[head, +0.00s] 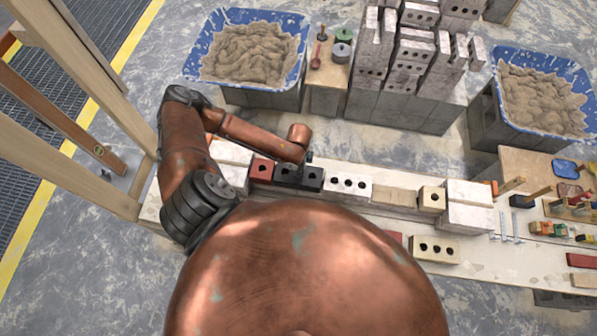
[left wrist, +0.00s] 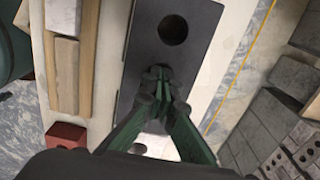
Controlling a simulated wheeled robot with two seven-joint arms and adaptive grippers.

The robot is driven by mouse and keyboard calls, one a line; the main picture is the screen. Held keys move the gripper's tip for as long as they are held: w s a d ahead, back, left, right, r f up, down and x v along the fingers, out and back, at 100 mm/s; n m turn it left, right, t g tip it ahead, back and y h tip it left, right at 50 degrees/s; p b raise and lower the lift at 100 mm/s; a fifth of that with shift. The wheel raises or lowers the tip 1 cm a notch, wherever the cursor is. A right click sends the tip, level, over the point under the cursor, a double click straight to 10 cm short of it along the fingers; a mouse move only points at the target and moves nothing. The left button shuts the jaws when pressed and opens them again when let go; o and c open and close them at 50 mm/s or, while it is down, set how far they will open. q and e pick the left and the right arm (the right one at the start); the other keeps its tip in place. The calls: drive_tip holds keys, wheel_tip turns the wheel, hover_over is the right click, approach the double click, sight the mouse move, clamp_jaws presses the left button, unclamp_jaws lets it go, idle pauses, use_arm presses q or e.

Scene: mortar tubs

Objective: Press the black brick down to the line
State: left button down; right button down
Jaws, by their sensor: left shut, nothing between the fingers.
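The black brick (head: 313,180) lies in a row of bricks on the pale plank, between a red brick (head: 262,170) and a white brick with holes (head: 348,187). My left gripper (head: 307,158) is over the black brick. Its green fingers (left wrist: 158,76) are shut and empty, tips together over the brick's top; whether they touch it I cannot tell. A thin yellow line (left wrist: 239,80) runs beside the brick in the wrist view. My right gripper is out of view.
Pale blocks (head: 468,205) and a tan brick (head: 432,200) stand farther right along the plank. Blue mortar tubs (head: 190,62) and stacked grey bricks stand behind. Tools lie at the right. A wooden frame (head: 95,95) stands at the left.

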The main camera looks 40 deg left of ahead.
use_arm(q)
drive_tip(key=shift+s+f, duration=0.1)
drive_tip(key=shift+f, duration=0.1)
idle(0.5)
drive_tip(key=shift+d+f+p, duration=0.1)
drive_tip(key=shift+p, duration=0.2)
idle(0.7)
drive_tip(key=shift+s+f, duration=0.1)
drive_tip(key=shift+f, duration=0.05)
idle(0.5)
idle(0.4)
drive_tip(key=shift+f+p, duration=0.1)
drive_tip(key=shift+p, duration=0.25)
idle(0.3)
drive_tip(key=shift+r+p, duration=0.65)
drive_tip(key=shift+p, duration=0.05)
drive_tip(key=shift+w+r+p, duration=0.2)
drive_tip(key=shift+r+p, duration=1.8)
drive_tip(key=shift+p, duration=0.15)
